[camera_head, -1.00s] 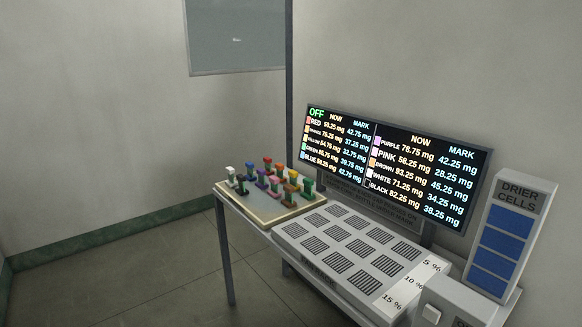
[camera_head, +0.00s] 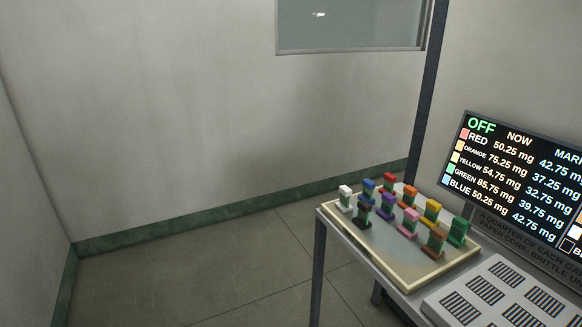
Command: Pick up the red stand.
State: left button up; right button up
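The red stand (camera_head: 388,183) is a small upright piece at the back of a group of coloured stands on a cream-rimmed tray (camera_head: 437,272). A blue stand (camera_head: 369,189) is at its left and an orange stand (camera_head: 409,194) at its right. A purple stand (camera_head: 387,206) is in front of it and hides part of its lower half. White, black, pink, yellow, brown and green stands share the tray. Neither of my grippers is in view.
The tray lies on a table with a grey leg (camera_head: 318,270). A slotted panel (camera_head: 497,297) and a lit display (camera_head: 520,160) reading OFF stand to the right. A dark post (camera_head: 428,90) rises behind the tray. The floor (camera_head: 190,285) at left is clear.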

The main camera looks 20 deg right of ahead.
aim_at(389, 179)
jog(key=i+j, duration=0.1)
jog(key=i, duration=0.45)
jog(key=i+j, duration=0.1)
jog(key=i, duration=0.45)
jog(key=i+j, duration=0.1)
jog(key=i, duration=0.5)
jog(key=i+z, duration=0.25)
jog(key=z, duration=0.25)
jog(key=i+j+z, duration=0.1)
jog(key=i+z, duration=0.15)
jog(key=z, duration=0.2)
jog(key=i+j+z, duration=0.15)
jog(key=z, duration=0.35)
jog(key=i+j+z, duration=0.25)
jog(key=z, duration=0.2)
